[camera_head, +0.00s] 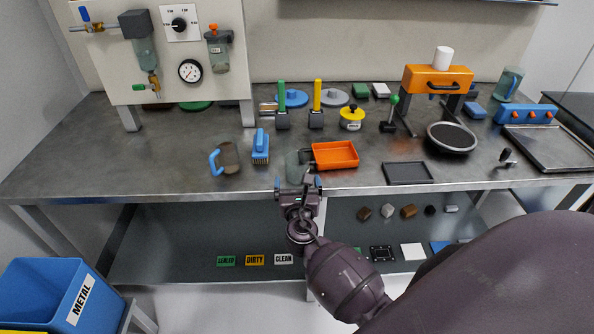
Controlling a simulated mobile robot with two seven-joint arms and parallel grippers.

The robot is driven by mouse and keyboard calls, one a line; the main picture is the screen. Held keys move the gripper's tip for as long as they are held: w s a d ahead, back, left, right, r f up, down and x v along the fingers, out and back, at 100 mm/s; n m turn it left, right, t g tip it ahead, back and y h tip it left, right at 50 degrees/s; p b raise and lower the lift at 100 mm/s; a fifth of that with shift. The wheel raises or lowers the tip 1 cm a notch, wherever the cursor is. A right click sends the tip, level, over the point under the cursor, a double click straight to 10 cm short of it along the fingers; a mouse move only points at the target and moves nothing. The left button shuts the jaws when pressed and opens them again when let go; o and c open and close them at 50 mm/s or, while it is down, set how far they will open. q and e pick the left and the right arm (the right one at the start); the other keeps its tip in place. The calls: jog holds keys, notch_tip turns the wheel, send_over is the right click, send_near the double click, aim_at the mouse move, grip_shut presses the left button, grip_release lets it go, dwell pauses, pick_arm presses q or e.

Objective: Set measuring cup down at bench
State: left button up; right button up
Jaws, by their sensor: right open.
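A translucent grey-green cup (295,166), which looks like the measuring cup, is at the front of the bench (120,160), just left of the orange tray. A dark part that may be its handle shows at its right side. My right gripper (298,183) is at the bench's front edge, right by the cup. Its fingers are open and spread apart. The cup's base is partly hidden by the gripper, and I cannot tell whether the fingers touch it. My left gripper is not in view.
The orange tray (336,155) is close on the right, with a dark flat tray (408,173) beyond it. The bench's far left is clear. Another translucent vessel (511,83) stands back right.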

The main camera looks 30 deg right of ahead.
aim_at(298, 172)
jog(key=shift+x, duration=3.25)
jog(key=shift+d+r, duration=0.1)
jog(key=shift+r, duration=0.1)
jog(key=c, duration=1.1)
